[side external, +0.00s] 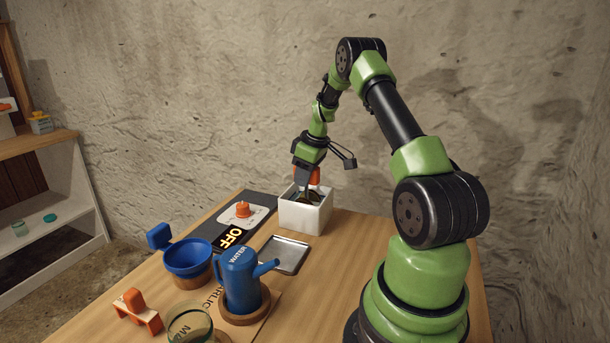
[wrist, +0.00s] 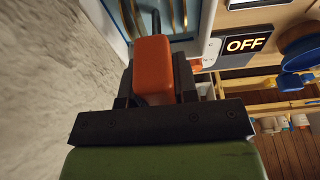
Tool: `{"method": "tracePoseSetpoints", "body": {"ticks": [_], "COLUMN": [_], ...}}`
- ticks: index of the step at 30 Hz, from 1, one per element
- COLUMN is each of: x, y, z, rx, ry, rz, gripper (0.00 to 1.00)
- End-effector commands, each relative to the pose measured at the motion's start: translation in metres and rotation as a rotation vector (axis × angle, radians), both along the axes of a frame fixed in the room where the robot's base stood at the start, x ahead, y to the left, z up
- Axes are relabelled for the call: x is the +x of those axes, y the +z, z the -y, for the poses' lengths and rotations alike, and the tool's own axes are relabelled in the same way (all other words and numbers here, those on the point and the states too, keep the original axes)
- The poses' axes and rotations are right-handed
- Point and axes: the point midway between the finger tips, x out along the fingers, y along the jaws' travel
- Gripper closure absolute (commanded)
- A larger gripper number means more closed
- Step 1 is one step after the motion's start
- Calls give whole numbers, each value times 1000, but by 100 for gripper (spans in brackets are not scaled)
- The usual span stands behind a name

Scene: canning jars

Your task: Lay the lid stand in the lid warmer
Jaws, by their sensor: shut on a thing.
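My gripper (side external: 307,178) is shut on the orange handle of the lid stand (side external: 314,175), over the white box that I take for the lid warmer (side external: 305,218). The stand's dark lower part reaches down inside the box walls; whether it touches the bottom is hidden. In the wrist view, my gripper (wrist: 154,88) has the orange handle (wrist: 153,62) between its fingers. A dark rod runs from the handle toward the box (wrist: 112,28), where gold-edged discs (wrist: 178,14) show, partly cut off by the frame edge.
A dark panel with an orange knob (side external: 242,209) and a lit OFF sign (side external: 230,236) lies left of the box. A metal tray (side external: 284,254) lies in front. A blue watering can (side external: 240,278), blue pan (side external: 188,257), orange-topped stand (side external: 137,308) and glass jar (side external: 190,325) stand nearer.

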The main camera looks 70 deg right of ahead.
Motion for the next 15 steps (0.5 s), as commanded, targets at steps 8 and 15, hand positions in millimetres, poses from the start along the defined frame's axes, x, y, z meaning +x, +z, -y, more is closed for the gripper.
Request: {"method": "tracePoseSetpoints", "body": {"ticks": [8, 15], "x": [0, 0], "y": [-2, -2], "z": [0, 0], "rx": [0, 0], "ry": [-1, 0], "rz": [0, 1], "gripper": [70, 47]}}
